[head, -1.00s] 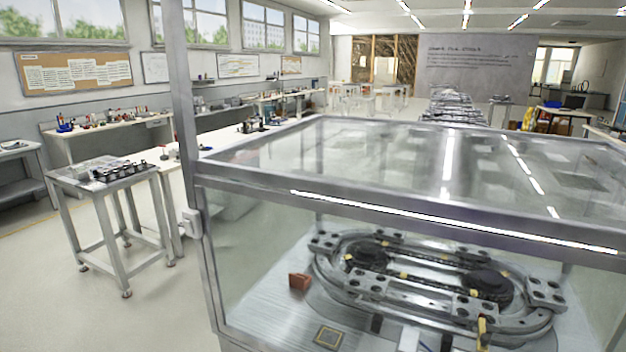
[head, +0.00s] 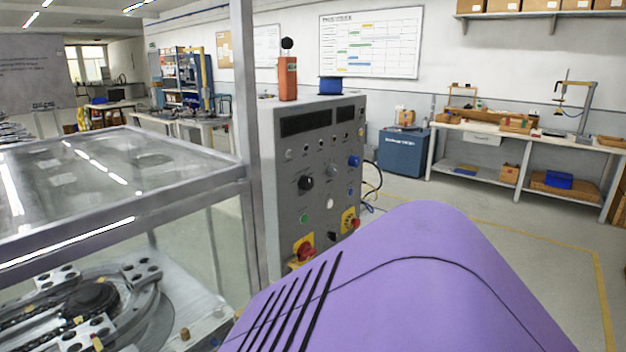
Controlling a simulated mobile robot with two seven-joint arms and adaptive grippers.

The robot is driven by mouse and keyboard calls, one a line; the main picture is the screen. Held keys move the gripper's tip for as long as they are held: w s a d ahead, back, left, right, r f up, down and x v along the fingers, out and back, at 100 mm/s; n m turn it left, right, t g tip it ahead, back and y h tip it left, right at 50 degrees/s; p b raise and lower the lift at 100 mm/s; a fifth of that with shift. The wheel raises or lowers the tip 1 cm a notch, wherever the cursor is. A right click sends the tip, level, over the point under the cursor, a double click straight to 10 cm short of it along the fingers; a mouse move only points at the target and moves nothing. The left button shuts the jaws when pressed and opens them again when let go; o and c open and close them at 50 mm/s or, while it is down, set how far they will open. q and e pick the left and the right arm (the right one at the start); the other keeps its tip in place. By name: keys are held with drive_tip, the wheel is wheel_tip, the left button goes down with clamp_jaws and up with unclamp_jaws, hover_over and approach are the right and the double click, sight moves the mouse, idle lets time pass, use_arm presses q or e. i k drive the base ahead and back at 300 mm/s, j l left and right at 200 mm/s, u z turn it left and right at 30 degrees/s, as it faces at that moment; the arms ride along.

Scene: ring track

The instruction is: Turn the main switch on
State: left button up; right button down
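The grey control cabinet (head: 312,165) stands just right of the glass enclosure's corner post. On its faces are several knobs, buttons and two dark display strips. Low on the front is a red knob on a yellow plate (head: 304,250), its lower part close to the purple shape in front. A second red control on a yellow plate (head: 350,221) sits farther right. A large black knob (head: 306,183) is at mid-height. I cannot tell for certain which is the main switch, or how any is set. Neither gripper is in view.
The glass enclosure (head: 120,190) with metal frame and oval track (head: 88,300) fills the left. A purple part of mine covers the bottom centre. An orange signal unit (head: 288,78) stands on the cabinet. A blue box (head: 403,152) and workbench (head: 520,140) stand behind; floor at right is clear.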

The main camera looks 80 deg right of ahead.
sight(304, 252)
drive_tip(key=k+l+z, duration=0.1)
drive_tip(key=z, duration=2.35)
